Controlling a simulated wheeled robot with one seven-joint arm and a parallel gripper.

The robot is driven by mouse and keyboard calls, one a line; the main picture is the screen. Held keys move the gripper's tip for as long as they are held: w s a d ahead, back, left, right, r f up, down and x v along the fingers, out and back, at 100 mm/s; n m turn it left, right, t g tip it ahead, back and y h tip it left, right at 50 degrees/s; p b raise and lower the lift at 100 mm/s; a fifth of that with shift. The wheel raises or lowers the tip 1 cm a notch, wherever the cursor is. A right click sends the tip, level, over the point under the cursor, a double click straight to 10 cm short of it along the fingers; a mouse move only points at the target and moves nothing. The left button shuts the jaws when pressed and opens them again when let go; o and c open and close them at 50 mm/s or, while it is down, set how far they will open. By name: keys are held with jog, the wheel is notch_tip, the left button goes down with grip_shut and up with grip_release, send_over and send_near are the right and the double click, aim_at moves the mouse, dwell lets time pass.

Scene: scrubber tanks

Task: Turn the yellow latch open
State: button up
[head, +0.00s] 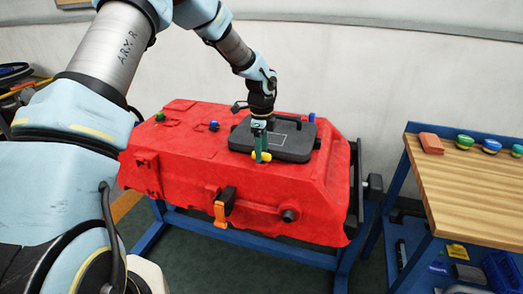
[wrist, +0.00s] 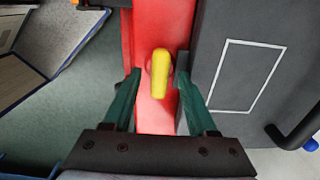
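The yellow latch (head: 262,157) sits on the red tank (head: 190,178) at the front edge of the dark grey lid (head: 292,152). In the wrist view the yellow latch (wrist: 159,70) is a short rounded bar on a red strip, beside the grey lid plate (wrist: 240,70). My gripper (head: 260,157) is above the tank at the latch. In the wrist view my gripper (wrist: 157,72) is open, with one green finger on each side of the latch and gaps between. The right finger is close to the lid's edge.
An orange latch (head: 220,212) hangs on the tank's front. Blue knobs (head: 214,126) stand on top. The tank rests on a blue frame (head: 270,250). A wooden bench (head: 465,190) with an orange block (head: 431,143) and several coloured items stands right.

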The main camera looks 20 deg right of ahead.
notch_tip(320, 180, up, 11)
jog(key=b, duration=0.2)
jog(key=shift+b, duration=0.35)
jog(key=shift+f, duration=0.1)
jog(key=s+a+n, duration=0.2)
jog(key=a+n, duration=1.1)
jog(key=a, duration=0.9)
jog(key=s+a+n, duration=0.4)
jog(key=a+n, duration=0.2)
jog(key=a, duration=0.1)
jog(key=s+a+n+t, duration=0.1)
jog(key=s+a+n, duration=0.4)
jog(key=a, duration=0.3)
jog(key=shift+s+f+n+t, duration=0.25)
jog(key=shift+f+n+t, duration=0.05)
jog(key=shift+n, duration=0.6)
